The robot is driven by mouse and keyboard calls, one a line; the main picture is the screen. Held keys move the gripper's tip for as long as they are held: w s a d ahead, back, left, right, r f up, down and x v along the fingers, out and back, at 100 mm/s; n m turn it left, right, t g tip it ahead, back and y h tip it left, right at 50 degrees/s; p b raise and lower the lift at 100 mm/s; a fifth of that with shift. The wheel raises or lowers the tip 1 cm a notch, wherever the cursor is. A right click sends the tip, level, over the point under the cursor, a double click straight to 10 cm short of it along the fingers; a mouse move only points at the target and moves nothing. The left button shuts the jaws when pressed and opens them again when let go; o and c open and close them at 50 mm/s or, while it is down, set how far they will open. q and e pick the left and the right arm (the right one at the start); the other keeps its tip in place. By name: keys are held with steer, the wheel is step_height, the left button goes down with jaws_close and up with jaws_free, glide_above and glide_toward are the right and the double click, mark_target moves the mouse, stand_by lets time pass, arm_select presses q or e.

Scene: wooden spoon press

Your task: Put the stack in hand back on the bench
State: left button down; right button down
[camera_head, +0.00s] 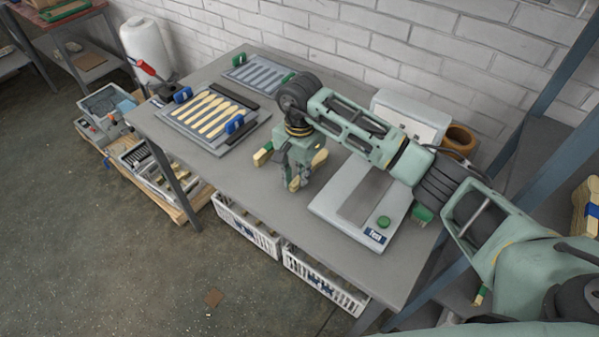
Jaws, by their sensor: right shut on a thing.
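My right gripper (292,181) reaches in from the right and points down over the middle of the grey bench (262,203). It is shut on a stack of pale wooden pieces (262,156), whose yellowish ends stick out on both sides of the fingers. A green bit shows at the stack's left end. The fingers hide the stack's middle. The stack looks low over the bench top, but I cannot tell whether it touches. My left gripper is not in view.
A tray of wooden spoons (213,112) with blue clamps lies left on the bench, with a grey slotted mould (258,75) behind. A flat scale-like device (340,206) with a green button stands right of the gripper. White crates (323,284) sit below. The bench's front middle is bare.

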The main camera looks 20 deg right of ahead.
steer(key=shift+f, duration=0.15)
steer(key=c, duration=1.7)
jaws_free()
steer(key=shift+c, duration=0.2)
steer(key=shift+r, duration=0.35)
step_height(320, 180, up, 12)
steer(key=b, duration=0.2)
steer(key=shift+f, duration=0.15)
